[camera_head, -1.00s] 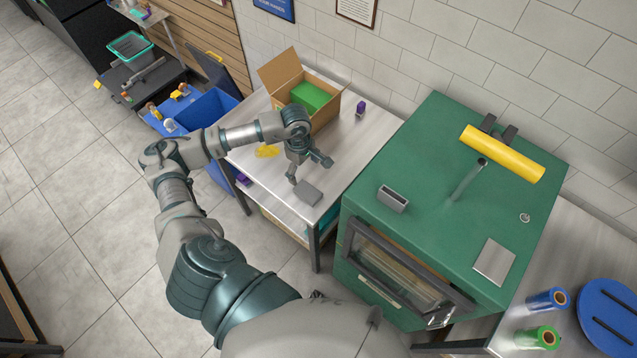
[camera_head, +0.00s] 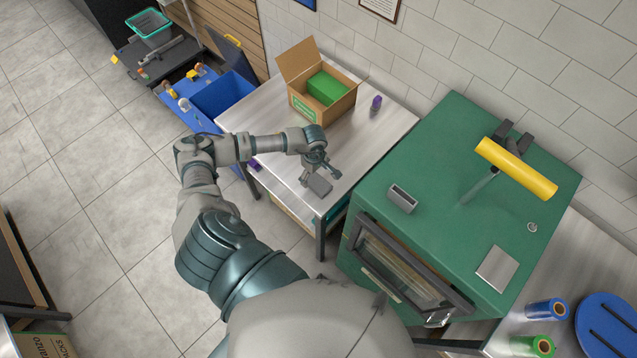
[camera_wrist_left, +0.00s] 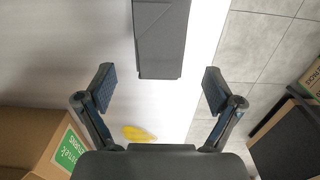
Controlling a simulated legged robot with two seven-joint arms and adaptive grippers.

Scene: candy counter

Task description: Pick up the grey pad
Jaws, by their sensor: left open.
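The grey pad (camera_head: 320,186) lies flat near the front edge of the metal table (camera_head: 392,122). In the left wrist view the dark grey pad (camera_wrist_left: 161,38) is at the top centre, partly cut off by the frame. My left gripper (camera_head: 319,174) is low over the table, just beside the pad on its wall side. In the left wrist view my left gripper (camera_wrist_left: 158,87) is open and empty, its fingers spread wider than the pad. The pad lies beyond the fingertips, roughly centred between them. My right gripper is not seen.
An open cardboard box (camera_head: 338,106) holding a green block (camera_head: 327,88) stands behind my left gripper. A small purple item (camera_head: 376,102) is beside it. A yellow item (camera_wrist_left: 139,133) lies on the table. The large green machine (camera_head: 440,170) stands close on the right.

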